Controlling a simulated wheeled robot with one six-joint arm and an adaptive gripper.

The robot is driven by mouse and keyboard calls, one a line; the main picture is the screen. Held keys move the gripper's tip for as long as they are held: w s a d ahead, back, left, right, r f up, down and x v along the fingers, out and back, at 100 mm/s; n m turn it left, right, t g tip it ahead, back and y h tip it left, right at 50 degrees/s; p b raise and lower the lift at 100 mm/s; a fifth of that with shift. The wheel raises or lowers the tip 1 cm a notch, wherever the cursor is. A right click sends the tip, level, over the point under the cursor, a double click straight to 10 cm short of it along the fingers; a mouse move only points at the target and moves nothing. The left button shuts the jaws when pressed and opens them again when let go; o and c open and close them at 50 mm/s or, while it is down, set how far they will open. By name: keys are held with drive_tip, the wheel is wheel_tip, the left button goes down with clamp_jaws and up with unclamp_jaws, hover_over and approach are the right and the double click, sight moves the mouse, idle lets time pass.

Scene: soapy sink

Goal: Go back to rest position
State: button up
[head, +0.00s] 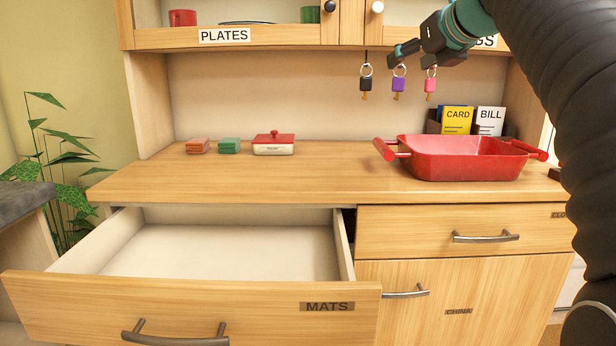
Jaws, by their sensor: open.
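My gripper (420,55) is at the upper right of the head view, in front of the upper cabinet and close to the hanging keys. Its dark fingers are apart and nothing shows between them. My arm comes in from the right edge and covers part of the cabinet's right side and its label. The drawer labelled MATS (190,296) is pulled open at the lower left, and its visible floor is bare.
A red roasting dish (465,165) stands on the counter's right side. A red-lidded box (273,147), green mats (229,146) and orange mats (197,146) sit left of it. Black (366,84), purple (398,85) and pink (430,86) keys hang above. The counter front is clear; the open drawer juts forward.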

drive_tip(key=s+d+f+n+g+h, duration=0.1)
drive_tip(key=s+f+n+g, duration=0.15)
drive_tip(key=f+n, duration=0.8)
drive_tip(key=s+d+f+n+g+h, duration=0.15)
drive_tip(key=s+f+n, duration=0.25)
drive_tip(key=f+n, duration=0.65)
drive_tip(key=s+a+f+n+g, duration=0.1)
drive_tip(key=s+a+f+n, duration=0.2)
drive_tip(key=s+f+n, duration=0.3)
drive_tip(key=s+a+f+n+g, duration=0.2)
drive_tip(key=s+f+n, duration=0.4)
drive_tip(key=s+f, duration=1)
drive_tip(key=s+a+h, duration=0.1)
drive_tip(key=s, duration=0.2)
drive_tip(key=shift+s+f, duration=0.15)
drive_tip(key=shift+s, duration=0.25)
